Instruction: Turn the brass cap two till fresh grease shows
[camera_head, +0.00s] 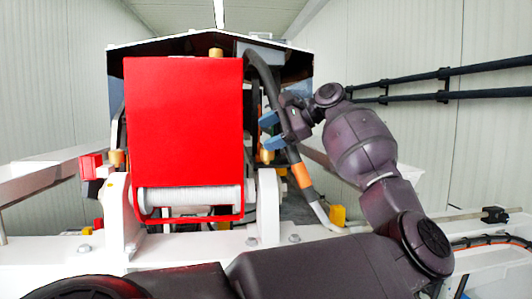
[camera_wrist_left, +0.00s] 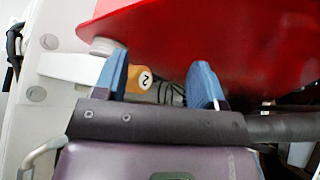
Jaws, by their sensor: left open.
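The brass cap marked 2 (camera_wrist_left: 142,79) shows in the left wrist view between the two blue fingers of my left gripper (camera_wrist_left: 159,62), nearer the left finger. The gripper is open and not closed on it; whether a finger touches the cap I cannot tell. In the head view my left gripper (camera_head: 270,131) is at the right side of the red housing, and a brass-coloured cap (camera_head: 266,156) shows just below its fingers. No grease can be made out. My right gripper is not in view.
The red housing (camera_head: 185,120) stands close left of the gripper, with a white roller (camera_head: 190,196) below. A black hose (camera_head: 267,75) runs down beside the gripper. Other brass caps show at the top (camera_head: 216,52) and left (camera_head: 116,157). Black rails (camera_head: 450,72) run along the right wall.

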